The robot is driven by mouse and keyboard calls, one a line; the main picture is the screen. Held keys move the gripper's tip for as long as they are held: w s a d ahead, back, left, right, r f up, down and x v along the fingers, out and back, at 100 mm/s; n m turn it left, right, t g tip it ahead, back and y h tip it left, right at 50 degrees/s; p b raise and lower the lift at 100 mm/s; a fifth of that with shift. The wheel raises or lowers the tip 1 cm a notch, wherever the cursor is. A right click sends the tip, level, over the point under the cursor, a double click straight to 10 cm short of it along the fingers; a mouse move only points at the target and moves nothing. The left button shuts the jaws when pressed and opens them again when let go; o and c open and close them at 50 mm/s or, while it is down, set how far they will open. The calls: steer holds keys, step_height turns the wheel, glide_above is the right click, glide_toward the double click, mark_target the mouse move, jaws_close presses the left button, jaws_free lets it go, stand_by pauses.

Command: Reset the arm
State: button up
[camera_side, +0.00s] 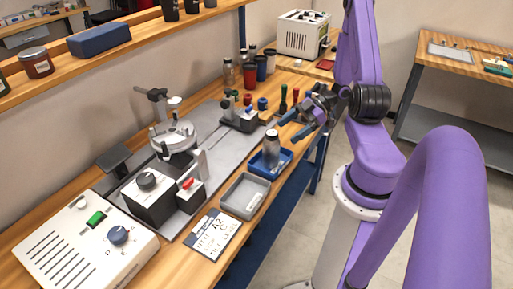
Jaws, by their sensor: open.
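My gripper (298,125) is at the end of the purple arm, right of centre in the side view. It is open and empty. Its two blue fingertips point left and down, above the right edge of the wooden bench (190,257). I see no contact between the gripper and the bottle.
A grey tray (245,195), a card marked A2 (212,234) and a white control box (84,251) lie nearer. The marking machine (172,139) stands on a grey plate. Cups and coloured-handled tools stand behind. A second bench (455,62) is at right; open floor lies between.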

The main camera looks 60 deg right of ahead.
steer(key=w+a+r+n+g+h, duration=0.1)
steer(key=w+a+r+g+h, duration=0.15)
steer(key=w+h, duration=0.6)
steer(key=w+a+r, duration=0.4)
steer(key=a+r, duration=0.3)
steer(key=a, duration=0.3)
steer(key=s+a+r+g, duration=0.2)
steer(key=s+a, duration=0.4)
steer(key=s, duration=0.6)
steer(key=s+a+r+g, duration=0.2)
steer(key=s+a+r, duration=0.2)
steer(key=s+a, duration=0.3)
steer(key=s, duration=0.4)
steer(key=shift+s+a+r+n+g, duration=0.15)
steer(key=shift+s+r+n+g, duration=0.15)
steer(key=shift+s+r+g, duration=0.05)
